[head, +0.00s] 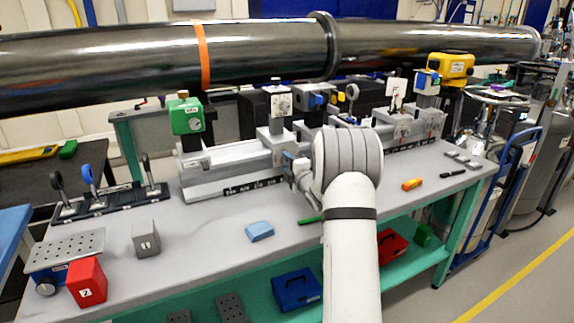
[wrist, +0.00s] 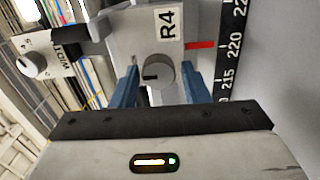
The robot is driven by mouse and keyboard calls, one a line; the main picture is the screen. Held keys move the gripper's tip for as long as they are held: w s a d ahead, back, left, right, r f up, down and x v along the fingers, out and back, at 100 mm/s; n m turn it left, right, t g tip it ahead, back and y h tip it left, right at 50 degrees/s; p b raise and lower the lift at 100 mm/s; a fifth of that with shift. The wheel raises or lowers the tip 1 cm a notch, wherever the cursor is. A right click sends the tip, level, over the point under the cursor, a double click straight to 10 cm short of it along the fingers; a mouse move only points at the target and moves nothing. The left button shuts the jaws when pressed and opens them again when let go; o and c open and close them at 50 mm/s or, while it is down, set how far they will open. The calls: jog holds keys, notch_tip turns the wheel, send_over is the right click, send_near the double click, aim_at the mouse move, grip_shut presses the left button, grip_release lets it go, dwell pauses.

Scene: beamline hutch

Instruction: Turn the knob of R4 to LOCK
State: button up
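My gripper (wrist: 157,70) is open, with one blue finger on each side of the knob. Small gaps seem to show between fingers and knob; contact cannot be told. No LOCK lettering is readable. In the head view my gripper (head: 297,168) is at the front of the rail, largely hidden by my arm.
A scale strip (wrist: 232,60) runs beside R4, with a red pointer (wrist: 200,45) at it. Another knob on a white plate (wrist: 32,64) is at the left. A long dark pipe (head: 265,50) crosses above the bench. A blue block (head: 260,231) lies on the bench front.

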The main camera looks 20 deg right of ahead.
jog(key=shift+o, duration=1.1)
jog(key=s, duration=0.7)
jog(key=shift+s+d, duration=0.15)
jog(key=shift+s, duration=0.25)
jog(key=shift+r, duration=0.1)
